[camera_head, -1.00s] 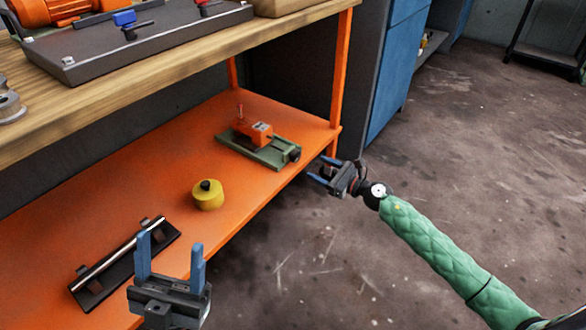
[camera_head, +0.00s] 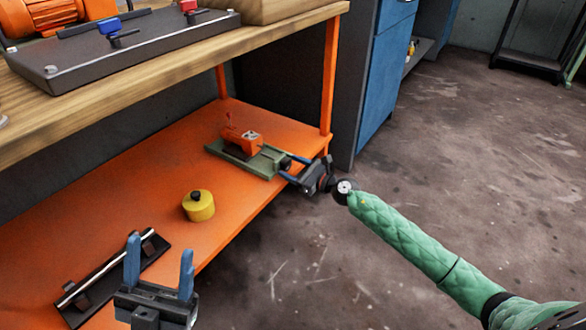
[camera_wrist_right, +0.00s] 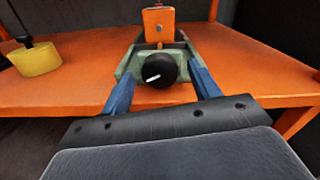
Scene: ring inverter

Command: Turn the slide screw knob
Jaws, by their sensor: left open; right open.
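The slide screw device has a green base (camera_head: 232,158) with an orange block (camera_head: 241,140) on it and sits on the orange lower shelf. Its black round knob (camera_wrist_right: 158,71) with a white mark faces my right gripper (camera_wrist_right: 163,88) in the right wrist view. The right gripper's blue fingers stand open on either side of the knob, apart from it as far as I can see. In the head view the right gripper (camera_head: 288,171) is at the knob end of the device, partly covering the knob. My left gripper (camera_head: 159,265) is open and empty in front of the shelf.
A yellow round object (camera_head: 198,207) with a black top stands mid-shelf, and a dark bracket with a silver rod (camera_head: 108,272) lies nearer. An orange table leg (camera_head: 329,75) rises behind the device. The wooden worktop (camera_head: 210,45) overhangs the shelf.

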